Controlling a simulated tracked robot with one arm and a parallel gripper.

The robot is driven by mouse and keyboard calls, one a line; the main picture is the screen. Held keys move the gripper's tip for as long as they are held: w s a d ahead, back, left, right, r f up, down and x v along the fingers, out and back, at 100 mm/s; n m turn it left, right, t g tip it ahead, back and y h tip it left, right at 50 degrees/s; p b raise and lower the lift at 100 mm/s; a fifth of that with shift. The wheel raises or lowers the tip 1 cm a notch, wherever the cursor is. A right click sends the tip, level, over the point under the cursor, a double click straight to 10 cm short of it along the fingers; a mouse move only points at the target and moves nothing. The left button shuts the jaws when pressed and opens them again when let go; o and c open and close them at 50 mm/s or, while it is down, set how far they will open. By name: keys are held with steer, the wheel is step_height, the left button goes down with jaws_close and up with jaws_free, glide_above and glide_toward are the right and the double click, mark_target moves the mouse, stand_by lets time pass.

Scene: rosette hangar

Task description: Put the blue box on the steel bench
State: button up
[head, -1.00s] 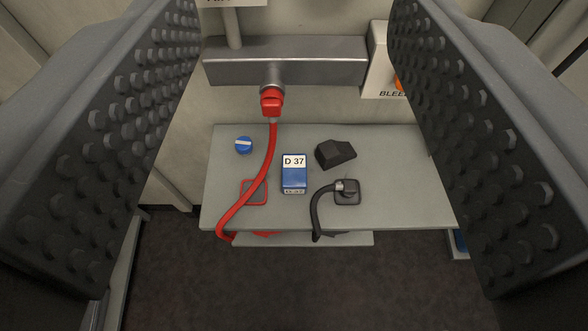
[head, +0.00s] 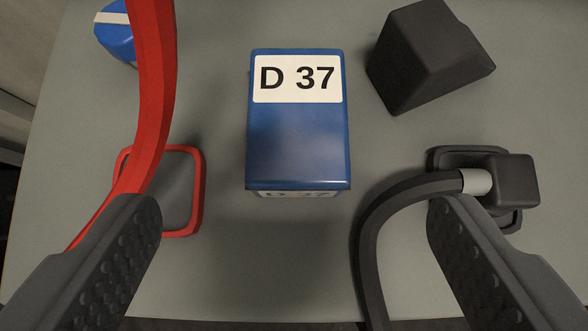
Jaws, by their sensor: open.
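The blue box (head: 298,140) with a white "D 37" label stands on a grey tabletop (head: 270,255), in the upper middle of the head view. My gripper (head: 293,205) is open and empty. Its two dark, studded fingers show at the lower left and lower right, wide apart. The box lies between them in the picture and ahead of the fingertips, and neither finger touches it. I cannot tell whether this grey surface is the steel bench.
A red hose (head: 150,90) passes left of the box over a red square frame (head: 200,190). A blue knob with a white stripe (head: 115,38) is at upper left. A black wedge-shaped block (head: 425,60) is at upper right. A black cable (head: 372,240) runs to a black connector (head: 515,182) right of the box.

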mark_target(299, 113)
steer(key=b+x, duration=0.3)
steer(key=x, duration=1)
steer(key=shift+w+f, duration=0.2)
steer(key=shift+f, duration=0.15)
steer(key=shift+r, duration=0.1)
steer(key=c, duration=1.2)
steer(key=shift+d+r, duration=0.1)
steer(key=shift+c, duration=0.2)
